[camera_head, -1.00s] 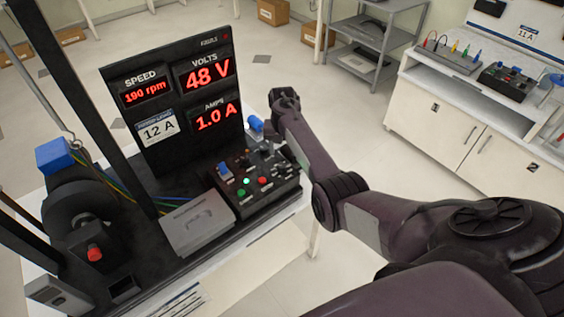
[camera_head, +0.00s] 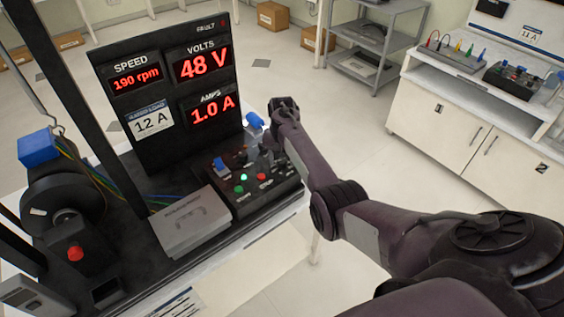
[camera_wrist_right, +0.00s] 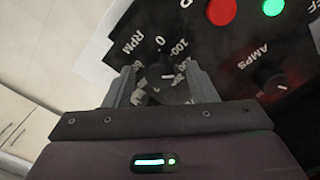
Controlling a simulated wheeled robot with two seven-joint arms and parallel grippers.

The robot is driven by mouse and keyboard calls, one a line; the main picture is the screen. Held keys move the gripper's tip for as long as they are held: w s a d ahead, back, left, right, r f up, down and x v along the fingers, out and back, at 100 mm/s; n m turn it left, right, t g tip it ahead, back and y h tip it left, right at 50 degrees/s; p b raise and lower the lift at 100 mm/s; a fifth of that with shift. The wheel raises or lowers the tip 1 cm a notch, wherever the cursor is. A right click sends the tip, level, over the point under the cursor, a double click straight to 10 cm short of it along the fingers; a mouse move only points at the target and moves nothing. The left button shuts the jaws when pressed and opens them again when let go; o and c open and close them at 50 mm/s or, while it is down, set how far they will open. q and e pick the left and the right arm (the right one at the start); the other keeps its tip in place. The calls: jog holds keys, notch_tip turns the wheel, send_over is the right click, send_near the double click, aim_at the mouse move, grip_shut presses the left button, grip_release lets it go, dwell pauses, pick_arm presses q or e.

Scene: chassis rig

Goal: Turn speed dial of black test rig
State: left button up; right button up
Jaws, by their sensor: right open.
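The black test rig (camera_head: 175,160) stands at left and centre in the head view. Its display reads 190 rpm, 48 V and 1.0 A. In the right wrist view, the speed dial (camera_wrist_right: 160,76), with RPM and numbers printed round it, lies between the fingers of my right gripper (camera_wrist_right: 158,90). The fingers are open, one on each side of the dial; I cannot tell whether they touch it. In the head view my right gripper (camera_head: 266,155) is over the far side of the control panel, small and dark, and hides the dial. My left gripper is not in view.
An AMPS dial (camera_wrist_right: 268,82), a red button (camera_wrist_right: 221,10) and a green button (camera_wrist_right: 273,6) are close to the right finger. A grey box (camera_head: 188,222) sits beside the panel. A white bench (camera_head: 440,125) with other equipment stands at right.

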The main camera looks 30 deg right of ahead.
jog(key=c, duration=1)
jog(key=shift+r, duration=0.1)
jog(key=shift+n+p, duration=0.6)
jog(key=shift+n, duration=0.6)
jog(key=n+p, duration=0.1)
jog(key=n, duration=0.2)
jog(key=n+p, duration=0.1)
jog(key=n, duration=1)
jog(key=shift+n, duration=0.3)
